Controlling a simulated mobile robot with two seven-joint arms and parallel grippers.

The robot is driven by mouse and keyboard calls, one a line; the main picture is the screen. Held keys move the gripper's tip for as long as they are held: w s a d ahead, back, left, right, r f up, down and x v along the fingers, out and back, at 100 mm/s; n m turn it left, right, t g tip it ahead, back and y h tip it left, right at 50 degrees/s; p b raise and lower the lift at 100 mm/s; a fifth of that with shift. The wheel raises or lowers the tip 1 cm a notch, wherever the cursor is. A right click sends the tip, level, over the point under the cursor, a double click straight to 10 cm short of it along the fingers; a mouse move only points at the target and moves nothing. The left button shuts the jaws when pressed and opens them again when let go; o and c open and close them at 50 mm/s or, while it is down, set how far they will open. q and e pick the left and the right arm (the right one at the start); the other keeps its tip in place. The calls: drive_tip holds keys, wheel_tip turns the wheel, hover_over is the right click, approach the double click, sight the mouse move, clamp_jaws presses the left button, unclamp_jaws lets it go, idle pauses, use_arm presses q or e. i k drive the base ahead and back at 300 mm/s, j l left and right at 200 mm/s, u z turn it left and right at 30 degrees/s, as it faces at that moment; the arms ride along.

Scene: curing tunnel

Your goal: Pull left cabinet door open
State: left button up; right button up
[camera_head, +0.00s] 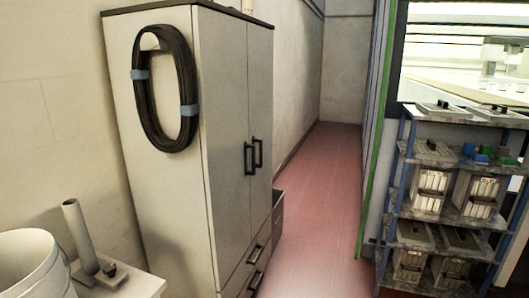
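A tall pale cabinet (160,200) with a dark top stands left of centre. Its front faces right and is seen at a steep angle. The left door (222,120) is the nearer one and the right door (260,90) is farther away; both look closed. Each door has a dark vertical bar handle; the left door's handle (248,159) and the right door's handle (258,153) sit side by side near the middle seam. Two drawers with dark handles (255,282) are below the doors. Neither of my grippers is in view.
A coiled dark hose (143,95) hangs on the cabinet's side. A white bucket (35,268) and a small table (140,285) with a grey tube are at lower left. A reddish aisle (325,200) is clear. A loaded shelf rack (455,222) stands right.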

sight(220, 40)
drive_tip(key=i+l+u, duration=0.1)
drive_tip(key=i+l, duration=1.1)
drive_tip(key=l, duration=0.1)
